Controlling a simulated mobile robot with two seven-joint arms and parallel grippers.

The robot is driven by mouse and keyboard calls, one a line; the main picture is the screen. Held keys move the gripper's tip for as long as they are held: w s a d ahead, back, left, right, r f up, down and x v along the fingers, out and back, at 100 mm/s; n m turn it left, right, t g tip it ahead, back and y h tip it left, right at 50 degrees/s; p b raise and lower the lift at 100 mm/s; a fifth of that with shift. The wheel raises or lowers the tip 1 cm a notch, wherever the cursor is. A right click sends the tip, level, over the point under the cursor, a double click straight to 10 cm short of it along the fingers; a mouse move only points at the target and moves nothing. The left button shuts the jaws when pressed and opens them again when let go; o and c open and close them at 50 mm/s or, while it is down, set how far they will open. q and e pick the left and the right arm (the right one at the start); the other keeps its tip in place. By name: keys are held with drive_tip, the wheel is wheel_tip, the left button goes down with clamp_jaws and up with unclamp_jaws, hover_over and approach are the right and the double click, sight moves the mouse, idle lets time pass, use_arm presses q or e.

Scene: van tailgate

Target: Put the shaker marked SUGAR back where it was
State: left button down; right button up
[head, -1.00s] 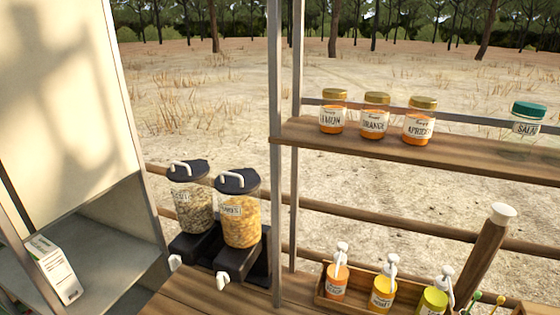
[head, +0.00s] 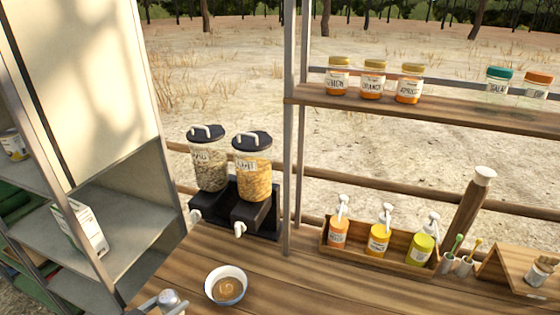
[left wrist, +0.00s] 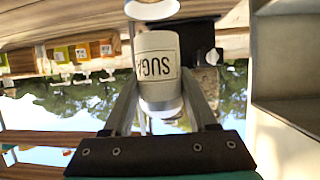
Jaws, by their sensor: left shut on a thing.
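The shaker marked SUGAR (left wrist: 158,65) is a white cylinder with a dark-framed label, upside down in the left wrist view. My left gripper (left wrist: 160,90) is shut on it, a finger on each side of its body. In the head view, my left gripper (head: 160,304) shows only at the bottom edge, with the rounded grey top of the shaker (head: 171,298) beside it. They are left of a bowl of brown stuff (head: 227,286) on the wooden counter. My right gripper is in neither view.
Two dispensers (head: 252,170) stand behind the bowl. A wooden box of pump bottles (head: 378,240) stands right of a metal post (head: 290,150). A shelf (head: 440,110) carries several jars. A grey cabinet (head: 125,245) with a white carton (head: 80,228) is at left. Counter right of the bowl is clear.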

use_arm(q)
drive_tip(key=a+r, duration=0.2)
drive_tip(key=a, duration=0.5)
drive_tip(key=d+r, duration=0.2)
drive_tip(key=w+d+r+m+h, duration=0.1)
drive_tip(key=d+r, duration=0.1)
drive_tip(key=r, duration=0.1)
drive_tip(key=w+d+r+m+g+h, duration=0.1)
drive_tip(key=d+r, duration=0.1)
drive_tip(key=shift+r, duration=0.15)
drive_tip(key=s+d+r+m+g+h, duration=0.2)
drive_tip(key=d+r, duration=0.2)
drive_tip(key=r, duration=0.3)
drive_tip(key=s+d+r+m+g+h, duration=0.2)
drive_tip(key=d+r+m, duration=0.1)
drive_tip(key=r, duration=0.4)
drive_tip(key=s+a+r, duration=0.3)
drive_tip(key=s+r, duration=0.1)
drive_tip(key=d, duration=0.8)
wheel_tip(320, 180, down, 25)
drive_tip(key=b, duration=2.4)
drive_tip(key=shift+s+a+n+y, duration=0.25)
drive_tip(key=shift+s+n+y, duration=0.05)
drive_tip(key=shift+n+y, duration=0.1)
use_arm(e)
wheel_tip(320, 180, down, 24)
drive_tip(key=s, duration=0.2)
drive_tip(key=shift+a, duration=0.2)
